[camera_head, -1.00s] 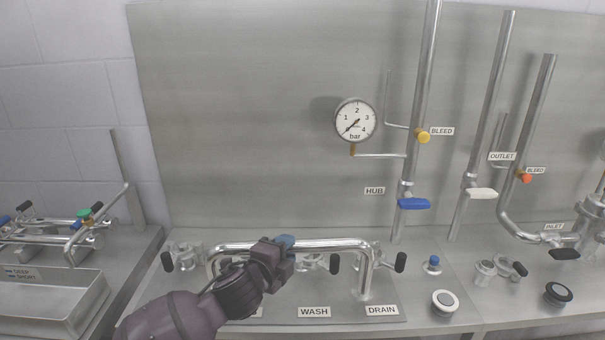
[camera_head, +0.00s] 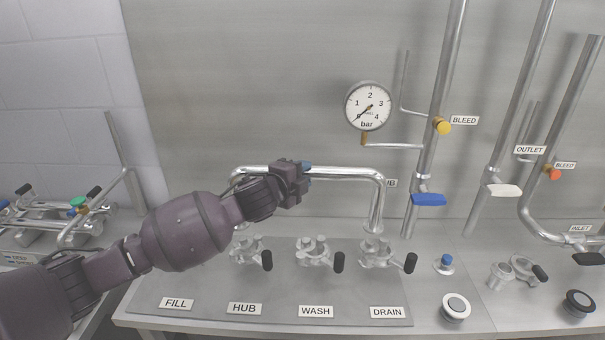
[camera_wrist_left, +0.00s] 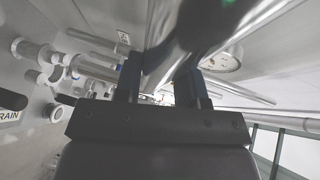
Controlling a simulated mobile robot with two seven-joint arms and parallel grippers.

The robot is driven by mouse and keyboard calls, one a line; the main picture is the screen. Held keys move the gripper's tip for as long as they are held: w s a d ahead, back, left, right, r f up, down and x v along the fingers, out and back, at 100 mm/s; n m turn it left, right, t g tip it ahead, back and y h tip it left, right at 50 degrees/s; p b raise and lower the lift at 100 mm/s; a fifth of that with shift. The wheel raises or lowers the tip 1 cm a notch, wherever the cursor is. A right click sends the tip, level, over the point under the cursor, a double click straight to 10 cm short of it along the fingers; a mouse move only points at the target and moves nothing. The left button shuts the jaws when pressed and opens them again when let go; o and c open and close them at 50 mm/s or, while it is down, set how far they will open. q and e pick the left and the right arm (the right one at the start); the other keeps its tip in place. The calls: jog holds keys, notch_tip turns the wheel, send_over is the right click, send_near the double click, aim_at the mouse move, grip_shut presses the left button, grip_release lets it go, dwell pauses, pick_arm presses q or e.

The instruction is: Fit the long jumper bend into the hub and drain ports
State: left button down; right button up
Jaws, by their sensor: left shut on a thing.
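My left gripper (camera_head: 303,170) is shut on the long jumper bend (camera_head: 345,172), a shiny steel pipe, at the middle of its level span. The bend also shows close up and blurred between the fingers (camera_wrist_left: 162,82) in the left wrist view. Its right leg (camera_head: 377,207) hangs down just above the drain port (camera_head: 377,250); I cannot tell whether they touch. Its left leg is mostly hidden behind my left wrist. The hub port (camera_head: 246,250) stands below that side, behind the "HUB" label (camera_head: 244,308). My right gripper is not in view.
The wash port (camera_head: 314,251) stands between hub and drain. Black valve handles (camera_head: 411,263) stick out beside the ports. A pressure gauge (camera_head: 368,106) and a vertical pipe with a blue handle (camera_head: 429,199) stand behind and right. Push buttons (camera_head: 456,307) sit at the right front.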

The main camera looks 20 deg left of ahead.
pick_arm(q)
notch_tip(320, 180, down, 4)
jog(key=shift+b, duration=1.1)
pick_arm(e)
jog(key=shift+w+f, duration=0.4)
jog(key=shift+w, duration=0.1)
pick_arm(q)
jog(key=shift+p, duration=0.3)
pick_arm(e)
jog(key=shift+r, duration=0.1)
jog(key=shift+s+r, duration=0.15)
pick_arm(q)
jog(key=shift+f, duration=0.15)
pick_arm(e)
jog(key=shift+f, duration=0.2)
pick_arm(q)
jog(key=shift+f, duration=0.3)
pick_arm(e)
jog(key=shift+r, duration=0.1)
pick_arm(q)
jog(key=shift+f+b, duration=0.55)
jog(key=shift+f, duration=0.4)
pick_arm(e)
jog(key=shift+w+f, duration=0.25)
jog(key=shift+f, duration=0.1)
